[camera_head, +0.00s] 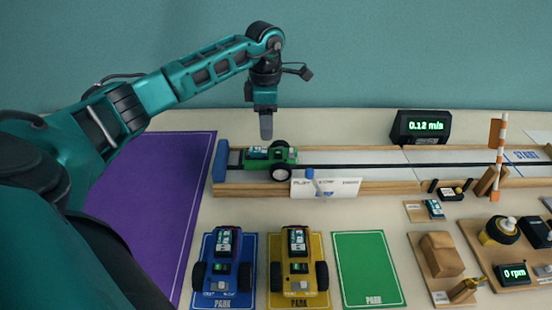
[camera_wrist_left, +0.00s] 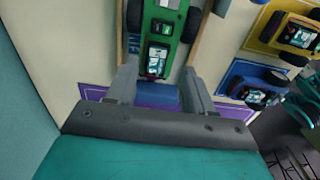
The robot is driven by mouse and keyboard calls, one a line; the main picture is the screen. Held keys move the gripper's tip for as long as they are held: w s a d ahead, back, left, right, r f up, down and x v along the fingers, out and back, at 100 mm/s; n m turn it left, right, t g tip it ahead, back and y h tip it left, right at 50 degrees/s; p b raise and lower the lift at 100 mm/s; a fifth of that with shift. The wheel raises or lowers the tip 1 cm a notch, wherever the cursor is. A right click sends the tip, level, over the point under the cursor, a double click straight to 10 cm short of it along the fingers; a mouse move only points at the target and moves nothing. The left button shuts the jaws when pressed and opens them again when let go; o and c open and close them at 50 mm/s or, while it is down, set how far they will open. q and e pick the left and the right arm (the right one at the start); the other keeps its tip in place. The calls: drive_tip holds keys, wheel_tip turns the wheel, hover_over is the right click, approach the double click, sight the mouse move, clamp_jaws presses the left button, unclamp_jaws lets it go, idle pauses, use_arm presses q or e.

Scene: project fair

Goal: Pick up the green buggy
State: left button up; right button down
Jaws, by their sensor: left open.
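The green buggy (camera_head: 268,157) stands on the track (camera_head: 375,165) near its left end, behind a small white sign (camera_head: 325,187). My left gripper (camera_head: 266,130) points down just above the buggy in the head view. In the left wrist view, the gripper (camera_wrist_left: 158,85) is open, with one finger toward each side of the buggy (camera_wrist_left: 160,40). I cannot tell whether the fingers touch it. The buggy carries a small circuit board and a lit green display. My right gripper is not in view.
A blue buggy (camera_head: 222,265) and a yellow buggy (camera_head: 297,265) stand on PARK mats in front; the green PARK mat (camera_head: 368,270) is empty. A speed display (camera_head: 420,127) stands behind the track. A striped pole (camera_head: 499,140) rises at right.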

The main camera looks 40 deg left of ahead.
sight(268, 152)
use_arm(q)
wheel_tip(268, 152, down, 7)
drive_tip(key=shift+w+f, duration=0.15)
idle(0.4)
drive_tip(key=shift+c, duration=0.4)
drive_tip(key=c, duration=0.7)
drive_tip(key=shift+o, duration=0.2)
